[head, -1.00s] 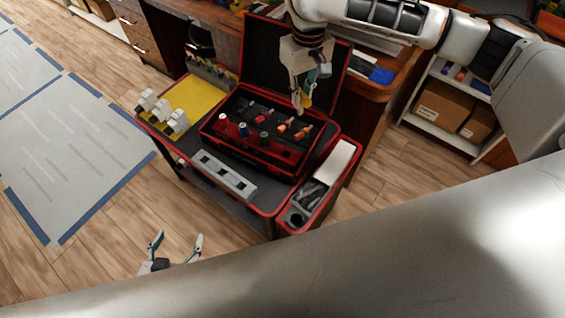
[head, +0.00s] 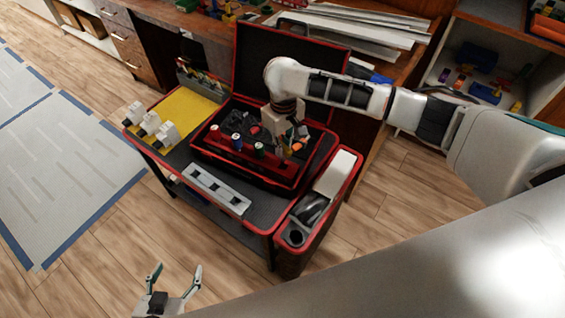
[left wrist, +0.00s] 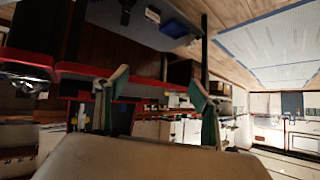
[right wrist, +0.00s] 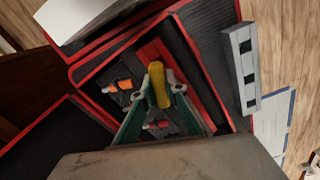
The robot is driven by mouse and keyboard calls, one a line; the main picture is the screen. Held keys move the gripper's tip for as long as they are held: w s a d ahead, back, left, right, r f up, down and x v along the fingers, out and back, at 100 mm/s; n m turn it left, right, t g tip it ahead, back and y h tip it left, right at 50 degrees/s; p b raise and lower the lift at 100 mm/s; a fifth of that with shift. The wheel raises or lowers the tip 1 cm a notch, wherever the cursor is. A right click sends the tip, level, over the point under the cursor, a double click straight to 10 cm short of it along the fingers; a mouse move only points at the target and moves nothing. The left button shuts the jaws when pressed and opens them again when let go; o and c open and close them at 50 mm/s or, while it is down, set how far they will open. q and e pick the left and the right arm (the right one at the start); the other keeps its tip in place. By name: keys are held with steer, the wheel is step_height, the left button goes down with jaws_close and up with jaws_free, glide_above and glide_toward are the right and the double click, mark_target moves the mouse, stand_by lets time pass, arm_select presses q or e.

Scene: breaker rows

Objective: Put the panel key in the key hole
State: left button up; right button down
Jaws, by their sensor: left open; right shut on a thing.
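My right gripper (head: 286,147) is inside the open red-edged toolbox (head: 245,174), at the right end of its red tool rack. In the right wrist view it is shut on a yellow-handled tool (right wrist: 160,85). I cannot tell for certain whether this is the panel key, and its lower end is hidden. Other rack tools have white (head: 214,128), blue (head: 236,143), green (head: 259,149) and orange (head: 300,146) tops. I cannot make out a key hole. My left gripper (head: 174,281) is open and empty, low in front of the cart; it also shows in the left wrist view (left wrist: 158,88).
A grey bar with dark square openings (head: 217,190) lies at the cart's front. A red-rimmed side bin (head: 302,228) is at right. The toolbox lid stands upright behind. Floor in front is clear.

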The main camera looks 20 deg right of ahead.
mark_target(283, 161)
steer(key=shift+f, duration=0.95)
step_height(283, 161, down, 5)
steer(key=b, duration=0.2)
steer(key=shift+f+b, duration=0.1)
steer(key=shift+b, duration=0.2)
arm_select(q)
steer(key=shift+w+a+f, duration=0.25)
steer(key=shift+w+a, duration=0.25)
steer(key=shift+w, duration=0.35)
steer(key=shift+r, duration=0.1)
arm_select(e)
steer(key=c, duration=2)
jaws_free()
steer(key=shift+c, duration=0.2)
arm_select(q)
steer(key=shift+s+d+f, duration=0.15)
steer(key=shift+f, duration=0.05)
